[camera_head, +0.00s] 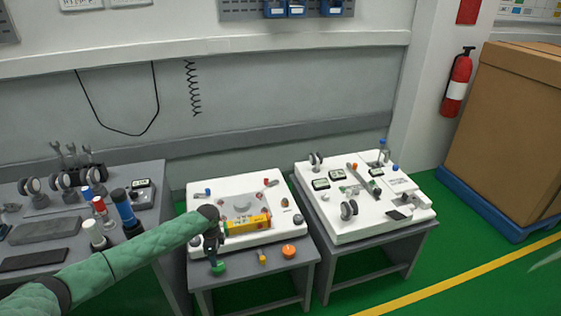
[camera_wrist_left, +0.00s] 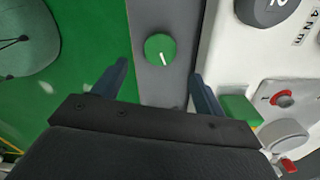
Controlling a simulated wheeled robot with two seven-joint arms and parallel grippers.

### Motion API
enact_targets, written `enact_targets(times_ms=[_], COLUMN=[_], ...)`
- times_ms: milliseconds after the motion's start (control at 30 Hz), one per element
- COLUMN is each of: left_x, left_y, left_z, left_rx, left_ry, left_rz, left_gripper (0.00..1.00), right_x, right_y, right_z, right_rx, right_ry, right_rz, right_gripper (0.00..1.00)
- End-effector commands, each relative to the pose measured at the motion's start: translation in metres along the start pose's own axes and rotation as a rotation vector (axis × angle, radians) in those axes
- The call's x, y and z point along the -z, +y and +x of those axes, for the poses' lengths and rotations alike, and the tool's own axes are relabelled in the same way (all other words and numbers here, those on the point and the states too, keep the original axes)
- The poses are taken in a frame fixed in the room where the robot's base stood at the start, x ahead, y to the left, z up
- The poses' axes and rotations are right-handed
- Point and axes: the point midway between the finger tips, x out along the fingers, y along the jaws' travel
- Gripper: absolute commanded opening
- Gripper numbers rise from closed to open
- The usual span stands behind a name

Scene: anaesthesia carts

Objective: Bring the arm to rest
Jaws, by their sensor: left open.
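My left arm, in a green quilted sleeve, reaches in from the left in the head view. Its dark left gripper (camera_head: 213,252) points down at the front left corner of the middle white panel (camera_head: 203,190). In the left wrist view the left gripper (camera_wrist_left: 160,72) has its two fingers wide apart with nothing between them. A round green knob (camera_wrist_left: 160,47) with a white mark lies just beyond the fingertips on a grey surface. It also shows below the gripper in the head view (camera_head: 218,268). My right gripper is not in view.
A yellow cylinder (camera_head: 248,224) lies on the middle panel, close to the gripper. An orange knob (camera_head: 288,251) sits on the grey table's front edge. Another white panel (camera_head: 335,228) stands at right. Bottles (camera_head: 124,208) and tools crowd the left bench. Green floor is open in front.

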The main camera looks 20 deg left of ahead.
Motion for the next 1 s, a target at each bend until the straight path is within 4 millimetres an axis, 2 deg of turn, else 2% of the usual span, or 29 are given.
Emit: enact_targets(times_ms=[167,367,500,567,733,867,1000], left_x=[0.000,-0.007,-0.005,-0.002,0.016,0.041,0.078], left_y=[0.000,-0.001,-0.004,-0.006,-0.017,-0.023,-0.015], left_z=[0.000,0.000,-0.010,-0.020,-0.061,-0.092,-0.123], left_rx=[-0.001,0.011,0.065,0.100,0.226,0.309,0.393], left_ry=[-0.001,-0.039,-0.079,-0.090,-0.091,-0.060,-0.002], left_rz=[-0.051,-0.195,-0.272,-0.302,-0.380,-0.422,-0.471], left_gripper=[0.72,0.72,0.72,0.72,0.72,0.72,0.72], right_x=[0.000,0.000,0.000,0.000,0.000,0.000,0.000], right_y=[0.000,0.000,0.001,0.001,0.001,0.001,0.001], right_z=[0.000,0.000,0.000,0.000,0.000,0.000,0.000], right_rx=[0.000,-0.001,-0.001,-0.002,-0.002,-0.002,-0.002], right_ry=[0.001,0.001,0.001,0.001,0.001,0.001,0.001], right_rz=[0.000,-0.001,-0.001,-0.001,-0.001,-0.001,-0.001], right_gripper=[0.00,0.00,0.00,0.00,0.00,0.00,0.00])
